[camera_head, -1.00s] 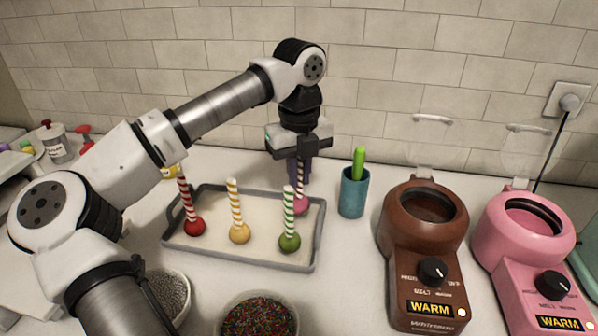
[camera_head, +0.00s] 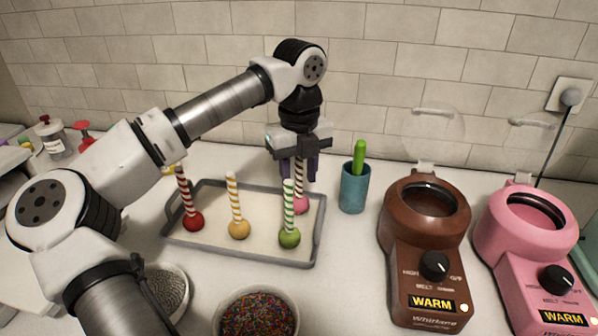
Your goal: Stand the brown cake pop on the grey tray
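A cake pop with a pink ball (camera_head: 301,204) and a dark-brown-and-white striped stick stands at the back right corner of the grey tray (camera_head: 222,253). No brown-balled cake pop is visible. My gripper (camera_head: 298,176) is over this pop, with its purple fingers spread on either side of the stick. It looks open, and the stick's upper end is between or just in front of the fingers. The tray also holds a red pop (camera_head: 193,221), a yellow pop (camera_head: 239,229) and a green pop (camera_head: 289,238), all stick-up.
A teal cup (camera_head: 354,190) with a green tool stands right of the tray. Brown (camera_head: 424,250) and pink (camera_head: 520,240) melting pots stand further right. A bowl of sprinkles (camera_head: 256,312) and a bowl of silvery beads (camera_head: 168,285) are in front. My arm spans the left.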

